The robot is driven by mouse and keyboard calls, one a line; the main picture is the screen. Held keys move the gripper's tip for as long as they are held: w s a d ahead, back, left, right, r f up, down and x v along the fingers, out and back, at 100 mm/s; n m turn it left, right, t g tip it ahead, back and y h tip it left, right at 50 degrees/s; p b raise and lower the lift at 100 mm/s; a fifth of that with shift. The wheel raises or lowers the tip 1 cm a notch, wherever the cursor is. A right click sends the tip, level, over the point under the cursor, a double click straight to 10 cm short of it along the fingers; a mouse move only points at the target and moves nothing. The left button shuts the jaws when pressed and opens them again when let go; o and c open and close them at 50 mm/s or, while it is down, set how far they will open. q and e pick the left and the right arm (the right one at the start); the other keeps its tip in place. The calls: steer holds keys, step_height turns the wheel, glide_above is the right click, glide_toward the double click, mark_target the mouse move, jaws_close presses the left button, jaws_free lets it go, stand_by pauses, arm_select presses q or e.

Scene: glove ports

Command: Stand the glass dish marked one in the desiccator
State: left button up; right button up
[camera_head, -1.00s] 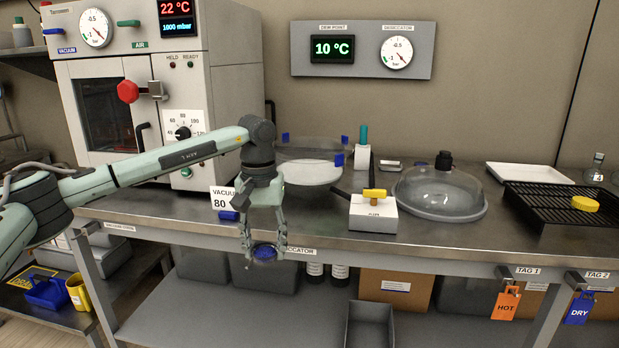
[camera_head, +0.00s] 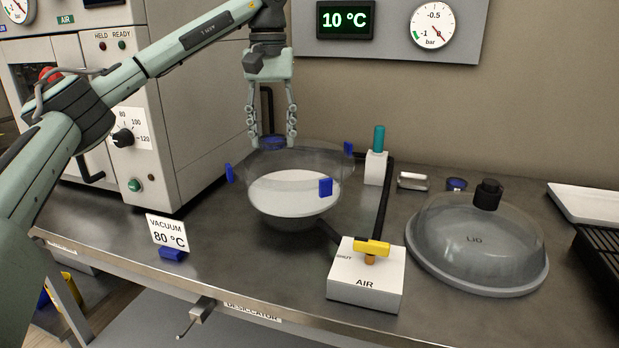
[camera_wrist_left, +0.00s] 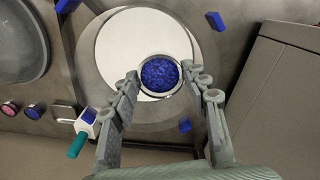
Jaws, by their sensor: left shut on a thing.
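My left gripper (camera_head: 273,138) is shut on a small round glass dish (camera_head: 272,144) with blue contents. It holds the dish over the back part of the open desiccator bowl (camera_head: 262,208), near rim height. In the left wrist view the dish (camera_wrist_left: 161,75) sits between my gripper's fingertips (camera_wrist_left: 165,84), with the white plate (camera_wrist_left: 115,55) of the desiccator below it. The dish looks level; I cannot read a mark on it. The desiccator's clear domed lid (camera_head: 474,243) lies on the bench to the right. My right gripper is not in view.
The white AIR valve block (camera_head: 365,278) with a yellow handle stands in front right of the bowl. A teal-topped valve (camera_head: 377,160) stands behind right. The oven (camera_head: 150,110) is close on the left.

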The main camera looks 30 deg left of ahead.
arm_select(q)
step_height(320, 180, down, 4)
steer(key=shift+s+f+b, duration=0.1)
steer(key=shift+f+b, duration=0.15)
steer(key=shift+b, duration=0.3)
steer(key=shift+f, duration=2.65)
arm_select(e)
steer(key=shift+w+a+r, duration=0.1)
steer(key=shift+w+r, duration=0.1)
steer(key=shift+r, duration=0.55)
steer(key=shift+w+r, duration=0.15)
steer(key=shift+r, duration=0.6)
arm_select(q)
steer(key=shift+f, duration=0.1)
steer(key=o, duration=1.1)
step_height(320, 180, up, 9)
steer(key=shift+f+p, duration=0.15)
steer(key=shift+p, duration=0.3)
step_height(320, 180, up, 3)
steer(key=shift+r+p, duration=0.15)
steer(key=shift+p, duration=0.45)
steer(key=shift+r, duration=0.1)
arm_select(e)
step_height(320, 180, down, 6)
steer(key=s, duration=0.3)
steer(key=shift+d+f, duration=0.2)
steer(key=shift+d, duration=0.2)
